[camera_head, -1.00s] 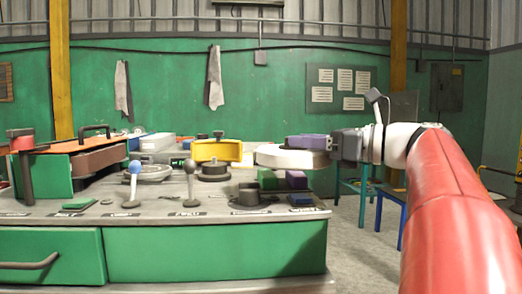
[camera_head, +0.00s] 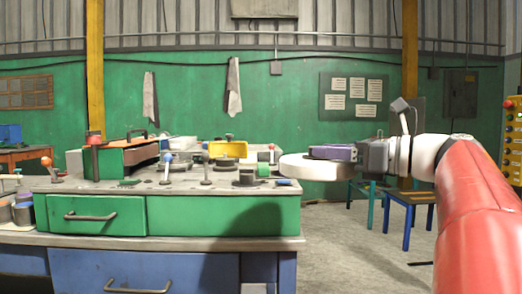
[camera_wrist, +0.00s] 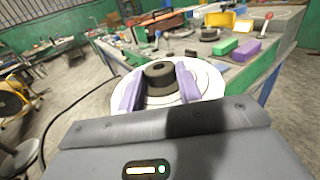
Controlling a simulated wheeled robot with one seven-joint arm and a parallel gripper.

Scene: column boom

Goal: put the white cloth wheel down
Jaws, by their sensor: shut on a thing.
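The white cloth wheel (camera_head: 313,170) is a thick white disc held level in my gripper (camera_head: 338,153), off the right end of the green bench in the head view. In the wrist view the white wheel (camera_wrist: 208,82) lies beneath the purple fingers of my gripper (camera_wrist: 159,84). The fingers are shut on the dark round hub (camera_wrist: 160,74) at its centre. The wheel appears apart from the bench top (camera_head: 120,187). Its underside is hidden in both views.
The bench carries a yellow bracket (camera_head: 228,149), a blue-knobbed lever (camera_head: 167,160) and green and purple blocks (camera_wrist: 246,51). Blue and teal stools (camera_head: 408,204) stand behind my arm at the right. Open concrete floor (camera_head: 345,250) lies right of the bench.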

